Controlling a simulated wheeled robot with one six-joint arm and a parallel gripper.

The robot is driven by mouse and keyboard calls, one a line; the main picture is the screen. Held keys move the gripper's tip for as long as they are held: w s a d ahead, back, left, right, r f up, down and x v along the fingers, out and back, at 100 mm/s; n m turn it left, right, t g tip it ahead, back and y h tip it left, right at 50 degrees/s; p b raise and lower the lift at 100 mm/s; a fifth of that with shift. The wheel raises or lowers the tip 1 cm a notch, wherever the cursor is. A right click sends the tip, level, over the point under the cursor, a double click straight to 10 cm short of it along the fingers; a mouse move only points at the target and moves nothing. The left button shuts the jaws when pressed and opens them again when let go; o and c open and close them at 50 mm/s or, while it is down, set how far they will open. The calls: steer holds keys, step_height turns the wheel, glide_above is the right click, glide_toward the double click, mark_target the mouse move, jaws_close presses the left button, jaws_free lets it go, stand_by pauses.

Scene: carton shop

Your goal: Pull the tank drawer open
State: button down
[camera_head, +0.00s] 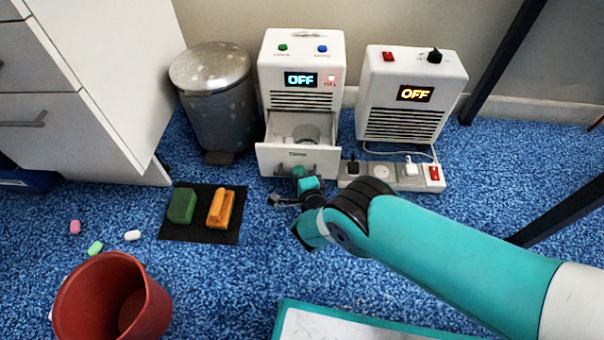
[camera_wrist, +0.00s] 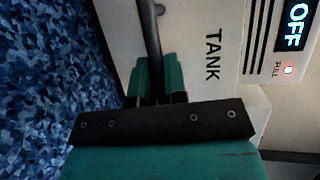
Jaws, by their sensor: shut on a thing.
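The tank drawer (camera_head: 270,158) is the white lower drawer of a small white machine (camera_head: 301,70). In the head view it stands out from the machine, with a grey round thing (camera_head: 306,133) inside. Its front, marked TANK, also shows in the wrist view (camera_wrist: 195,65). My gripper (camera_head: 303,181) is at the middle of the drawer front. In the wrist view its teal fingers (camera_wrist: 156,78) are shut on the dark bar handle (camera_wrist: 151,30).
A power strip (camera_head: 390,177) and a second white machine (camera_head: 411,95) stand to the right. A metal bin (camera_head: 214,100) stands to the left. A black mat (camera_head: 201,233) with green and orange blocks lies front left. The blue carpet before the drawer is largely clear.

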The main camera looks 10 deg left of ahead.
steer(key=c, duration=1.2)
jaws_free()
steer(key=shift+s+d+r+p, duration=0.2)
steer(key=shift+s+r+p, duration=0.1)
steer(key=shift+p, duration=0.4)
steer(key=p+v, duration=1)
steer(key=v, duration=0.1)
steer(key=p+v, duration=0.5)
steer(key=shift+s+d+f, duration=0.25)
steer(key=shift+d, duration=0.05)
